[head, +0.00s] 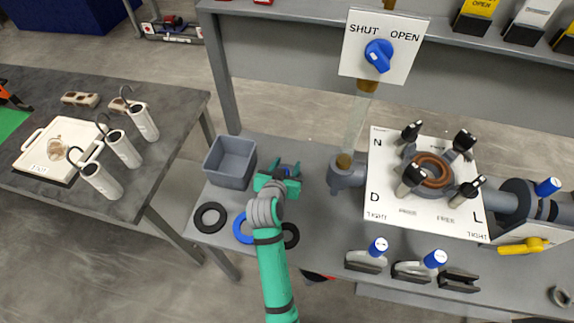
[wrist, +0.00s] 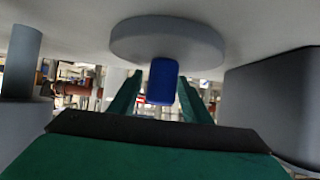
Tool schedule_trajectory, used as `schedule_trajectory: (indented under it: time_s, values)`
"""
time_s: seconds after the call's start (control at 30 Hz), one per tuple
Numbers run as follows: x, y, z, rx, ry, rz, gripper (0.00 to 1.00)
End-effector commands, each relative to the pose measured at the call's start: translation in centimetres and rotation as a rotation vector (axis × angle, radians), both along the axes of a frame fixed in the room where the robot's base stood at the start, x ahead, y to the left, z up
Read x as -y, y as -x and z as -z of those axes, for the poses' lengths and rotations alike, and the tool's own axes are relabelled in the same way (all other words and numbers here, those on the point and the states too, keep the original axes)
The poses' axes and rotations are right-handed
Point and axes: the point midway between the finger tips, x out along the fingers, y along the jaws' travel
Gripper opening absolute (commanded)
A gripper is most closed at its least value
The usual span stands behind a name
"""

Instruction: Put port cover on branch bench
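The port cover looks to be the grey disc (wrist: 168,42) with a blue knob (wrist: 162,82). The wrist view appears inverted, so the disc rests on the bench surface with the knob upright. My gripper (wrist: 160,95) has one green finger on each side of the knob, with a gap visible at the left finger. In the head view, my gripper (head: 278,180) is low over the grey bench (head: 318,215), and only a bit of the blue knob (head: 287,172) shows between its fingers. The disc is mostly hidden there.
A grey bin (head: 230,158) stands left of my gripper, and a pipe fitting (head: 346,172) stands right. A black ring (head: 199,222), a blue ring (head: 238,231) and another black ring (head: 296,236) lie in front. A clamped flange plate (head: 385,205) is farther right.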

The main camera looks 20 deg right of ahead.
Motion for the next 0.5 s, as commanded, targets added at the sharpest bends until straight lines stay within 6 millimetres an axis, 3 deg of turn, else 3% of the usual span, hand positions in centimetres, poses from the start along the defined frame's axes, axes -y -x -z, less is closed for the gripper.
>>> schedule_trajectory:
  time_s: [0.27,0.5]
  values:
    - [0.0,0.1,-0.4,0.001,0.0,0.001,0.44]
    - [-1.7,2.9,-2.1,0.001,0.001,0.002,0.44]
